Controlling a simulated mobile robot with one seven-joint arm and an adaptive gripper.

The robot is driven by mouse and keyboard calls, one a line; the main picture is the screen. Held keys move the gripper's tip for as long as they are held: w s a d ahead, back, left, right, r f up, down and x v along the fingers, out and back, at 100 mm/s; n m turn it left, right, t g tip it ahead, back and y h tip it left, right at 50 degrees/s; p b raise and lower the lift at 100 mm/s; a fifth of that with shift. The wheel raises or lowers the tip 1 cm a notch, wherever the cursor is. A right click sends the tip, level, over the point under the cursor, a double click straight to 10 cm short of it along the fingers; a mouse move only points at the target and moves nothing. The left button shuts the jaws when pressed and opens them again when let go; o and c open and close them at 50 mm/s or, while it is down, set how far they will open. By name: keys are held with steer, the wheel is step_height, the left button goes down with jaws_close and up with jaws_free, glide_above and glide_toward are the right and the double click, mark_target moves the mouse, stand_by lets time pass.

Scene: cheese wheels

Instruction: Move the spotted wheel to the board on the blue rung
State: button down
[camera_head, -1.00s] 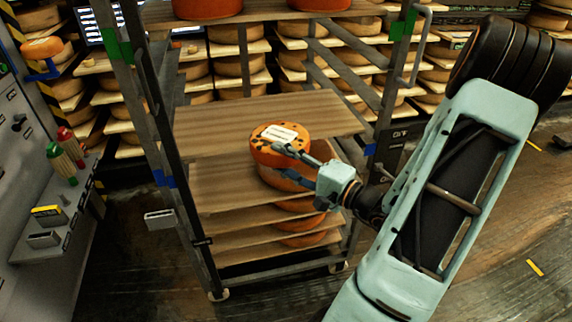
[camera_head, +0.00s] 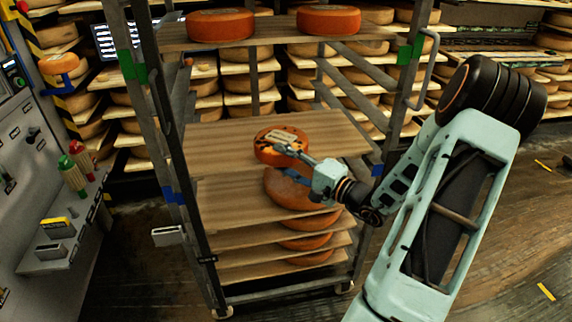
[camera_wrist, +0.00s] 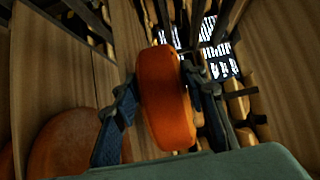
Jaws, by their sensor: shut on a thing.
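The spotted wheel (camera_head: 268,152) is orange with dark spots and a pale label on top. My gripper (camera_head: 287,155) is shut on it, with a finger across its top and one beneath. In the head view it overlaps the front part of the bare wooden board (camera_head: 215,142) by the rack's blue marks (camera_head: 173,191). I cannot tell whether it touches the board. In the wrist view the wheel (camera_wrist: 166,98) sits between both fingers (camera_wrist: 166,112), its orange side towards me.
Two orange wheels (camera_head: 221,23) stand on the top board (camera_head: 272,36), near the green marks (camera_head: 131,66). Lower boards (camera_head: 232,200) hold more orange wheels (camera_head: 292,190). Rack posts (camera_head: 182,125) flank the opening. A grey console (camera_head: 30,165) stands left.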

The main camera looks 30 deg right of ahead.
steer(key=shift+w+d+r, duration=0.1)
steer(key=shift+w+d, duration=0.15)
steer(key=shift+w, duration=0.65)
steer(key=shift+w+d+r, duration=0.1)
steer(key=shift+w+d, duration=0.1)
steer(key=shift+w, duration=0.65)
steer(key=shift+f+b, duration=1.05)
steer(key=shift+f, duration=0.15)
steer(key=shift+f, duration=0.25)
steer(key=c, duration=1.3)
jaws_free()
steer(key=shift+s, duration=0.1)
steer(key=shift+o, duration=1)
steer(key=shift+s+f+b, duration=0.1)
steer(key=shift+f+b, duration=0.15)
steer(key=shift+b, duration=0.05)
steer(key=v, duration=1.2)
